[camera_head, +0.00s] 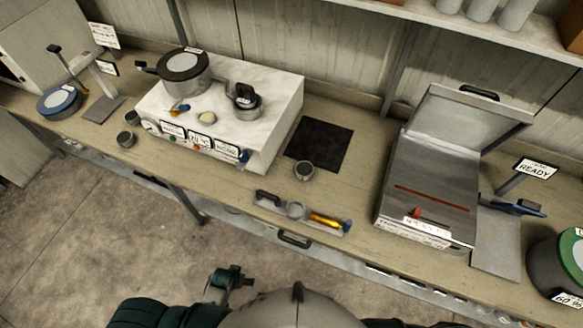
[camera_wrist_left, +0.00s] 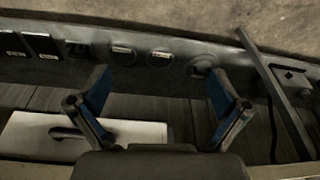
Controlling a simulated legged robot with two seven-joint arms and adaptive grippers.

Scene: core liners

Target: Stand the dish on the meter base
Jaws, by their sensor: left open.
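A similar small round dish (camera_head: 126,139) stands at the left, beside the white box. I cannot tell which is the task's dish. The white box-shaped instrument (camera_head: 283,92) with displays on its front may be the meter; its base is not clearly distinguishable. My left gripper (camera_head: 230,279) is low, in front of the bench and away from both dishes. In the left wrist view (camera_wrist_left: 152,108) its blue-padded fingers are apart with nothing between them. My right gripper is not in view.
A tray of tools (camera_head: 268,208) lies near the bench edge. An open-lidded metal machine (camera_head: 420,185) stands right. The black mat (camera_head: 319,143) is bare.

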